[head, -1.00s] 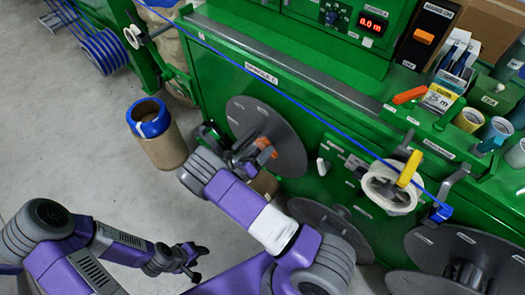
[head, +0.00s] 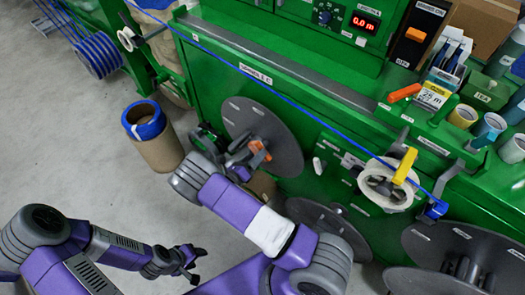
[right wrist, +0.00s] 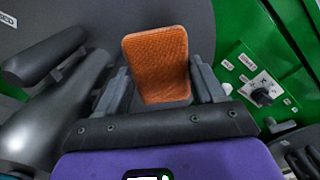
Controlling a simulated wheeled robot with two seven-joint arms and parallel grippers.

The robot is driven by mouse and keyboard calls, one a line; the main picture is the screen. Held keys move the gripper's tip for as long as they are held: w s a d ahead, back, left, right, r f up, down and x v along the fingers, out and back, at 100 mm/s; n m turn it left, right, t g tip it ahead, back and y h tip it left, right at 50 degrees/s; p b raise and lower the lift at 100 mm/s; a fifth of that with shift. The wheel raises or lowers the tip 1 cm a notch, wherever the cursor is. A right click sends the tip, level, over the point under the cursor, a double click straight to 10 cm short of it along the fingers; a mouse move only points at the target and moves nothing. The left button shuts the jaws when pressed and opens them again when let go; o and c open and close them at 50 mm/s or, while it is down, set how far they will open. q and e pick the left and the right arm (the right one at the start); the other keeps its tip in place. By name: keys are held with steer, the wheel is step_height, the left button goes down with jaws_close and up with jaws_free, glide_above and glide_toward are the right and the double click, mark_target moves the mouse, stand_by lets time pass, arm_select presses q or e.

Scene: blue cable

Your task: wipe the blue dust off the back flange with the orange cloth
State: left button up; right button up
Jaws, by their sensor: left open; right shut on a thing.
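The orange cloth (right wrist: 155,62) is a small textured pad held upright between the fingers of my right gripper (right wrist: 158,92). In the head view the cloth (head: 259,150) shows in front of the back flange (head: 283,130), a grey disc on the green machine. In the right wrist view the flange (right wrist: 85,25) fills the area behind the cloth; I cannot tell whether they touch. I make out no blue dust on the visible part of the flange; my right gripper and arm hide some of it. My left gripper (head: 194,262) is open and empty, low over the floor.
A second grey flange (head: 318,216) lies below, partly behind my right arm. A brown drum with a blue rim (head: 160,150) stands left of the flange.

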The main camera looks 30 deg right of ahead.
mark_target(274, 135)
steer(key=shift+x, duration=2.95)
steer(key=shift+x, duration=1.1)
steer(key=shift+s+d+r+p, duration=0.2)
steer(key=shift+s+p, duration=0.25)
steer(key=shift+s, duration=0.35)
steer(key=shift+s+d+f+p, duration=0.1)
steer(key=shift+s+d+p, duration=0.35)
steer(key=shift+s, duration=0.5)
steer(key=shift+s+d+r+p, duration=0.1)
steer(key=shift+s+d+p, duration=0.35)
steer(key=shift+s, duration=0.45)
steer(key=shift+s+d+f+p, duration=0.1)
steer(key=shift+s+d+p, duration=0.3)
steer(key=shift+s, duration=0.55)
steer(key=shift+w+a+f+b, duration=0.1)
steer(key=shift+w+a+b, duration=0.15)
steer(key=shift+w, duration=0.45)
steer(key=shift+w+a+b, duration=0.25)
steer(key=shift+w+a, duration=0.05)
steer(key=shift+w, duration=0.35)
steer(key=shift+w+a, duration=0.15)
steer(key=shift+w, duration=0.4)
steer(key=shift+w+a+b, duration=0.25)
steer(key=shift+w+b, duration=0.1)
steer(key=shift+w, duration=0.25)
steer(key=shift+w+a+b, duration=0.3)
steer(key=shift+w, duration=0.3)
steer(key=shift+w+a+b, duration=0.25)
steer(key=shift+w+b, duration=0.1)
steer(key=shift+w, duration=0.25)
